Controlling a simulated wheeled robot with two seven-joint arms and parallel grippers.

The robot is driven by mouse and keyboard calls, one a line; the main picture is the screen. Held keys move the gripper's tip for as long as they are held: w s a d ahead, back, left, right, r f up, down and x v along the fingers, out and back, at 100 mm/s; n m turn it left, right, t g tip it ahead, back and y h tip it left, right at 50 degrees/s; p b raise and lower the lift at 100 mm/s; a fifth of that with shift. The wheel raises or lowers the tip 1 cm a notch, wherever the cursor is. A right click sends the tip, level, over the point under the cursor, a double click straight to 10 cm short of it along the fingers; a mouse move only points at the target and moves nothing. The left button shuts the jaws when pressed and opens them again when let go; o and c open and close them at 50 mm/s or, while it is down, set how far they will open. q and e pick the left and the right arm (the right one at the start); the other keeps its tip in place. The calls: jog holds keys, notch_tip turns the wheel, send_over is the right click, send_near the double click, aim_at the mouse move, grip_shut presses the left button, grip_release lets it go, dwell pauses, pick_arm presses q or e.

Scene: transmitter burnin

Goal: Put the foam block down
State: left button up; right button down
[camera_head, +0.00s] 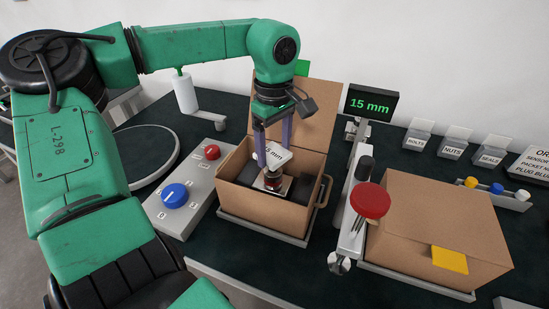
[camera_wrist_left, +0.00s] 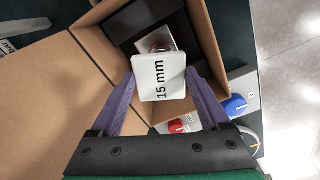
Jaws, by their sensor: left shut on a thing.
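The foam block (camera_head: 278,154) looks like a white block marked "15 mm". My left gripper (camera_head: 272,148) comes down from above with its purple fingers shut on it. The block also shows between the fingers in the left wrist view (camera_wrist_left: 161,78). It is inside the open cardboard box (camera_head: 262,216), over a small device (camera_head: 273,184) with a pale plate and a dark and red round part. The block hides part of the device; I cannot tell whether they touch. Dark padding lines the box. My right gripper is not in view.
A display (camera_head: 371,103) reads "15 mm". A closed carton (camera_head: 440,215) with a yellow tag stands on the right, beside a post with a red knob (camera_head: 370,201). A button panel (camera_head: 180,197) is left of the box. Labelled bins (camera_head: 453,147) stand behind.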

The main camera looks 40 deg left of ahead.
aim_at(274, 155)
pick_arm(q)
jog(key=f, duration=0.3)
jog(key=shift+s, duration=0.2)
jog(key=shift+w+f, duration=0.15)
jog(key=shift+f, duration=0.3)
jog(key=o, duration=1.2)
jog(key=shift+c, duration=0.2)
jog(key=shift+r, duration=0.45)
notch_tip(274, 155, up, 12)
jog(key=shift+f, duration=0.15)
